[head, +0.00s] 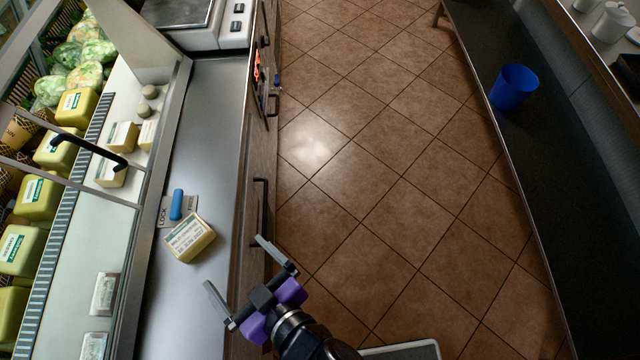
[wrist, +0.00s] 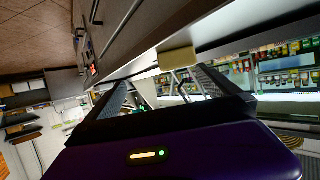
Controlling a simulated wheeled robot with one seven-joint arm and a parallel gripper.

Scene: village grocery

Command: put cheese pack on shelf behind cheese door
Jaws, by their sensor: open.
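The cheese pack (head: 189,237), a yellow block with a white printed label, lies on the metal counter (head: 209,130) in front of the display case. In the wrist view a pale yellow block (wrist: 178,58), apparently this pack, shows beyond my fingertips. My gripper (head: 238,268) is open and empty, to the lower right of the pack and apart from it, near the counter's edge. The glass cheese door with its black handle (head: 90,148) is at the left. I cannot tell whether it is open. Behind the glass, a white shelf (head: 75,240) holds smaller cheese pieces (head: 122,136).
A blue cylinder (head: 177,204) lies on a small printed card beside the pack. Large yellow cheeses (head: 39,198) and cabbages (head: 98,52) fill the case. A scale (head: 206,22) stands at the counter's far end. Drawer handles (head: 260,215) project below the counter. The tiled floor is clear.

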